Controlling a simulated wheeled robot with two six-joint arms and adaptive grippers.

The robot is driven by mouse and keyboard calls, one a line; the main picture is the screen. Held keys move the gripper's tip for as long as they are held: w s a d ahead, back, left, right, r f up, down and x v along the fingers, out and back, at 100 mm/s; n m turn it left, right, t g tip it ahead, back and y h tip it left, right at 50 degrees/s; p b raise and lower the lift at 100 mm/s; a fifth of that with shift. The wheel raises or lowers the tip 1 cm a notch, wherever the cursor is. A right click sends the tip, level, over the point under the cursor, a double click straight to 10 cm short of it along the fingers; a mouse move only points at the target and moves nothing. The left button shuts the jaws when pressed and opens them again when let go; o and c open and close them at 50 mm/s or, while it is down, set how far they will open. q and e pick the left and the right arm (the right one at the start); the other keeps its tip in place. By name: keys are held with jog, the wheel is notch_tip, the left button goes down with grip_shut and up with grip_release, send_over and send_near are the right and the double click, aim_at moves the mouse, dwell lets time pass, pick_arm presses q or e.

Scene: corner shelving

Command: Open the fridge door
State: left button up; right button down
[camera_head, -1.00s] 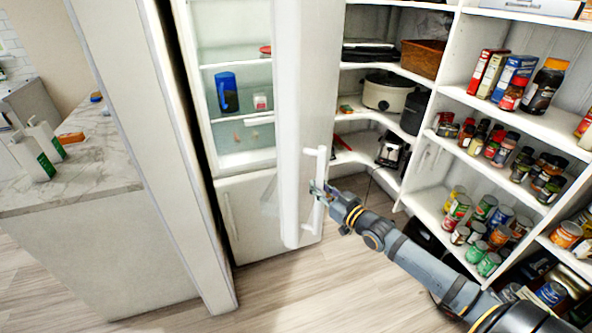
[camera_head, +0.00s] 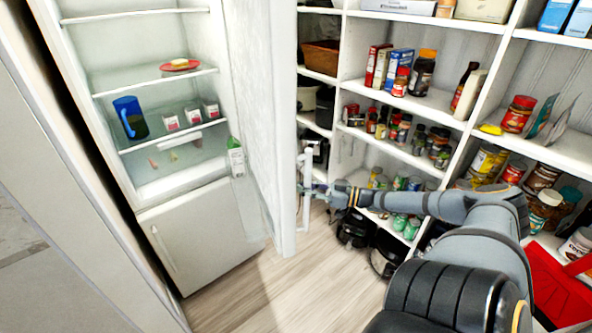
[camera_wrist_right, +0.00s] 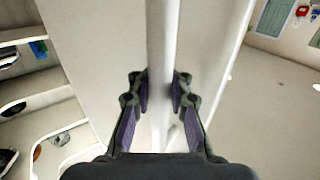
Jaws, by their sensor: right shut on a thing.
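The fridge (camera_head: 150,110) stands at the left in the head view, its upper compartment open to view. The upper fridge door (camera_head: 268,110) is swung wide open and shows nearly edge-on, at the right of the compartment. Its white vertical handle (camera_head: 306,190) is on the door's outer side. My right gripper (camera_head: 318,190) is shut on the handle. In the right wrist view the handle (camera_wrist_right: 160,50) runs between the two fingers (camera_wrist_right: 160,95). The lower fridge door (camera_head: 205,235) is closed. My left gripper is not in view.
Corner shelves (camera_head: 430,105) with jars, boxes and cans stand close behind and right of my right arm. Inside the fridge are a blue pitcher (camera_head: 131,118) and a red plate (camera_head: 180,67). Wooden floor (camera_head: 250,295) is clear before the fridge.

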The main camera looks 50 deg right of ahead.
jog(key=shift+s+f, duration=0.15)
jog(key=c, duration=1.8)
grip_release()
jog(key=o, duration=0.6)
jog(key=shift+s+d+r, duration=0.1)
jog(key=shift+s+r, duration=0.15)
jog(key=shift+s, duration=0.15)
jog(key=shift+w, duration=0.25)
